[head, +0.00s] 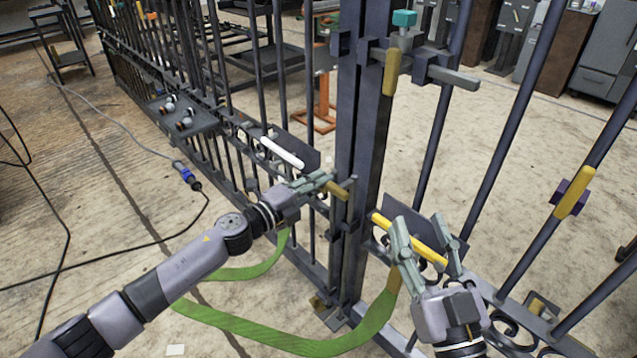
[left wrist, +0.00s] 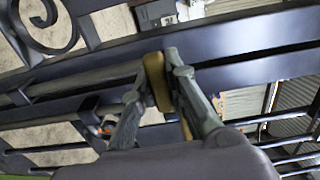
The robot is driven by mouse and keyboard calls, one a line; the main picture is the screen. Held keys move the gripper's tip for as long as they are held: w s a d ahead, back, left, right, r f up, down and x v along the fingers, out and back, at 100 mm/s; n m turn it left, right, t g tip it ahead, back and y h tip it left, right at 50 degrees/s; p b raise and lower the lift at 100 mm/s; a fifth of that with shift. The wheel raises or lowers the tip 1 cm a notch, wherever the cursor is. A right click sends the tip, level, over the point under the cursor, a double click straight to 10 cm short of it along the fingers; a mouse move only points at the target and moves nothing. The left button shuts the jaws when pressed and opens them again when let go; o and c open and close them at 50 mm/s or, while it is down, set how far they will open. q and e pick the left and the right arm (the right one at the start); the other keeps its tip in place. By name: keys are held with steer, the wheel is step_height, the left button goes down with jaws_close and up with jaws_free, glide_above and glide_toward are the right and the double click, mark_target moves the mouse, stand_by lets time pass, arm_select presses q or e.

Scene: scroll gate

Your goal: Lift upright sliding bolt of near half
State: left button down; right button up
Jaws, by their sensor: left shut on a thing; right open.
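A dark upright bolt rod with a tan handle (head: 338,190) stands beside the gate's middle post (head: 360,130). My left gripper (head: 325,183) is shut on this handle. In the left wrist view the handle (left wrist: 157,80) sits between the two fingers of my left gripper (left wrist: 162,95). The rod's lower end is near a small floor plate (head: 318,301); whether it is seated there I cannot tell. My right gripper (head: 427,246) is open, its fingers on both sides of a yellow bar (head: 420,243) on the right gate half (head: 473,170).
A green strap (head: 290,345) hangs low between the halves. A horizontal bolt (head: 453,77), a teal block (head: 404,18) and a yellow handle (head: 391,72) are above. Another yellow handle (head: 573,203) is at right. A white bar (head: 283,153) is on the left half. Cables cross the floor.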

arm_select(q)
steer(key=shift+w+r, duration=0.1)
steer(key=shift+r, duration=0.25)
steer(key=c, duration=1.7)
jaws_free()
steer(key=shift+o, duration=0.7)
steer(key=shift+f, duration=0.1)
steer(key=shift+a, duration=0.1)
steer(key=v, duration=1.2)
